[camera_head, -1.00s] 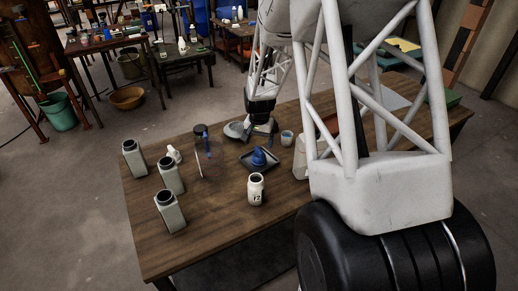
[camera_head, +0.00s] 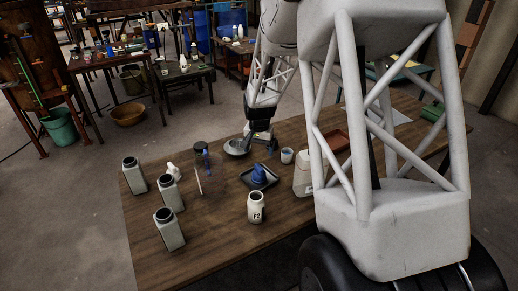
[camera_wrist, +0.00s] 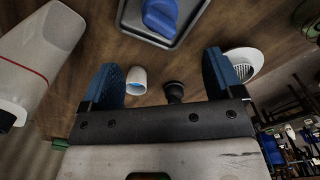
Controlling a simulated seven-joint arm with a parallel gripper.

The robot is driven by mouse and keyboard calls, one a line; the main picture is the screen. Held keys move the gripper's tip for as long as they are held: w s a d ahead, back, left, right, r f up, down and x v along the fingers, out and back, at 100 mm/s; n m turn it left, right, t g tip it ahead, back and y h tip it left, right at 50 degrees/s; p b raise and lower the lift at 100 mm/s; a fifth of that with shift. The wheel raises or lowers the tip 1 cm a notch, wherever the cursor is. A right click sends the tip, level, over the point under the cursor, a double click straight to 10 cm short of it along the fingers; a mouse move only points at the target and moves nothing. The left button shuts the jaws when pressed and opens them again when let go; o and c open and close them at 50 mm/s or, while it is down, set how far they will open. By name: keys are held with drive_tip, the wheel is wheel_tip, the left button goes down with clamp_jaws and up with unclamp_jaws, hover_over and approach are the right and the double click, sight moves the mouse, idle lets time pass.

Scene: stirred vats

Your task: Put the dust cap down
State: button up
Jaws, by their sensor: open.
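My gripper (camera_wrist: 164,64) is open, with its two blue fingers wide apart and nothing gripped between them. A small dark round-topped piece (camera_wrist: 174,92), perhaps the dust cap, shows on the table between the fingers, touching neither. I cannot tell for sure that it is the cap. In the head view my gripper (camera_head: 262,140) is low over the far side of the table, and the piece cannot be made out clearly there.
A white cup (camera_wrist: 136,82) stands close to the left finger, and a pale dish (camera_wrist: 243,62) lies by the right one. A tray (camera_head: 246,180) bears a blue object (camera_head: 259,174). A white jug (camera_head: 303,178), a labelled jar (camera_head: 256,208) and several grey bottles (camera_head: 169,230) stand around.

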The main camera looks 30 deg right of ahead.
drive_tip(key=s+a+r+n+t, duration=0.1)
drive_tip(key=s+a+r+n, duration=0.3)
drive_tip(key=s+a+r, duration=1.1)
drive_tip(key=s+a+r+n, duration=0.2)
drive_tip(key=s+a+r, duration=0.1)
drive_tip(key=s, duration=0.6)
drive_tip(key=s+a+r+n+t, duration=0.1)
drive_tip(key=s+a+r+n, duration=0.1)
drive_tip(key=s, duration=0.8)
drive_tip(key=shift+s+a+r+n+t, duration=0.3)
drive_tip(key=shift+a+r+n, duration=0.1)
drive_tip(key=shift+a+r, duration=0.35)
drive_tip(key=shift+o, duration=0.7)
drive_tip(key=shift+w, duration=0.1)
